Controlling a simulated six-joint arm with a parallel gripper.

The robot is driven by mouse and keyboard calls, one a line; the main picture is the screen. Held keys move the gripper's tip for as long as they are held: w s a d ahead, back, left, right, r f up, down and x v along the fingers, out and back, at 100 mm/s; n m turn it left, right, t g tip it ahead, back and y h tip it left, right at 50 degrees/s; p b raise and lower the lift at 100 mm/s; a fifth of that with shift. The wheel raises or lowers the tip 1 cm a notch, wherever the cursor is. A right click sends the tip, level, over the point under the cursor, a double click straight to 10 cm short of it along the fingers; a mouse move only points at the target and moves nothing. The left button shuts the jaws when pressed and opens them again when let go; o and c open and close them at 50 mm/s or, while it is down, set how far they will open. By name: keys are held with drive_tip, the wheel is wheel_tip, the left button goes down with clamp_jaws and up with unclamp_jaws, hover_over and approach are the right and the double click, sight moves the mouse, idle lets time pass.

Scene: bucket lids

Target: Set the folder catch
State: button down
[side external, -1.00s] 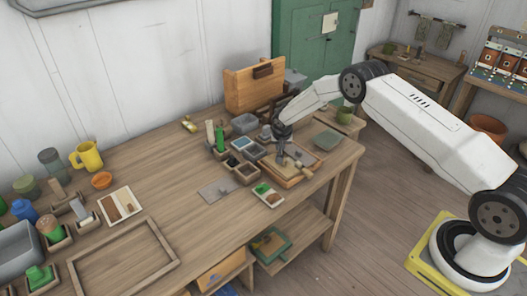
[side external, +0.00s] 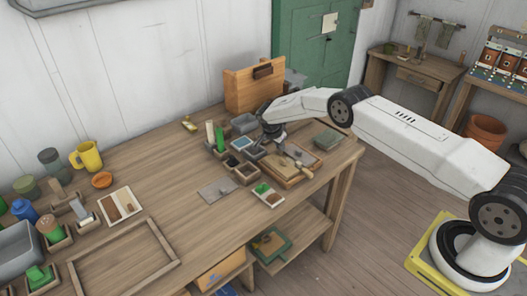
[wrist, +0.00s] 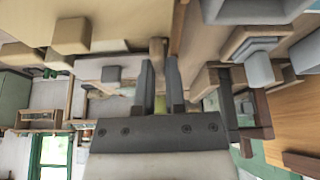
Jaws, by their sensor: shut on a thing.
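A tan wooden board (side external: 281,170), apparently the folder, lies at the right end of the bench, with a small light wooden piece (side external: 307,173) at its right edge. I cannot make out the catch clearly. My gripper (side external: 279,146) is low over the board's far left edge, pointing down. In the wrist view my gripper (wrist: 161,66) has its two dark fingers close together, shut on a small brown piece (wrist: 158,48) at the tips. Most of that piece is hidden, and I cannot tell whether it belongs to the folder.
Small open boxes (side external: 246,173) crowd the left side of the board. A green block (side external: 220,138) stands among them. A grey-green flat pad (side external: 328,139) lies to the right. A tall wooden box (side external: 253,88) stands behind. A grey plate (side external: 216,190) lies front left, with bare bench around it.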

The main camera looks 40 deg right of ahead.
sight(273, 156)
drive_tip(key=shift+a+f+m, duration=0.1)
drive_tip(key=shift+m, duration=0.5)
drive_tip(key=shift+g, duration=0.3)
drive_tip(key=c, duration=0.7)
unclamp_jaws()
drive_tip(key=shift+a+r, duration=0.1)
drive_tip(key=shift+r, duration=0.45)
drive_tip(key=v, duration=0.6)
drive_tip(key=shift+a+r, duration=0.2)
drive_tip(key=shift+r, duration=0.15)
